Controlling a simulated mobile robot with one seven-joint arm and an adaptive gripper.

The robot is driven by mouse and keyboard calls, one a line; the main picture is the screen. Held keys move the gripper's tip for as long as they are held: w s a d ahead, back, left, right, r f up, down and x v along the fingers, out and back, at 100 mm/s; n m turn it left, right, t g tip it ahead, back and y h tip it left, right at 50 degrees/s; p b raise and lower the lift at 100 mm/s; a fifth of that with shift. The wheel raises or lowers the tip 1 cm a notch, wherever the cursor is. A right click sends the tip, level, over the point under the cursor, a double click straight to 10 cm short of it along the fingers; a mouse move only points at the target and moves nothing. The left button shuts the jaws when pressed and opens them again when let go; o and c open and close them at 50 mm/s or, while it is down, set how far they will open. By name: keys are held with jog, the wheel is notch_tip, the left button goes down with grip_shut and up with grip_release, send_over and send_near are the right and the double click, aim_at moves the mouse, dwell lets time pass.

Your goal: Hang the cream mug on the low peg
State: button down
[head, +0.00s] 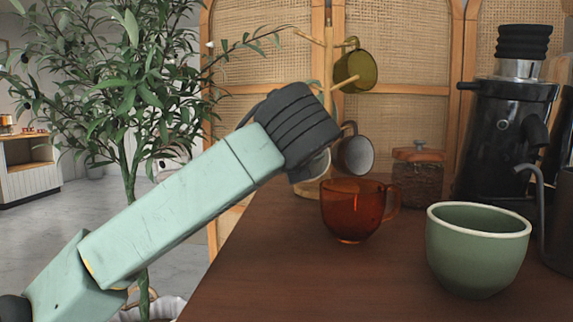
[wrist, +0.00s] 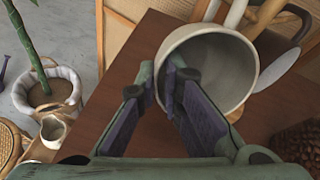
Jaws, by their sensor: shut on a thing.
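The cream mug shows in the wrist view (wrist: 226,78), with its open mouth and grey inside facing the camera. My gripper (wrist: 158,82) is shut on the mug's near left wall, with one finger partly over the mouth. The wooden mug tree (head: 329,60) stands at the back of the counter with light pegs. Its lower part is mostly hidden by my arm, and I cannot make out the low peg.
An olive mug (head: 362,68) hangs high on the tree and a dark mug (head: 357,153) hangs lower. An amber glass cup (head: 352,212), a green cup (head: 478,250), a lidded jar (head: 418,178) and a black grinder (head: 500,125) stand on the counter (head: 290,275). A leafy plant stands left.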

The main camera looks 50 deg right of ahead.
dwell(0.3)
jog(key=c, duration=1.7)
grip_release()
jog(key=shift+o, duration=0.2)
jog(key=v, duration=1.2)
jog(key=shift+s+f, duration=0.1)
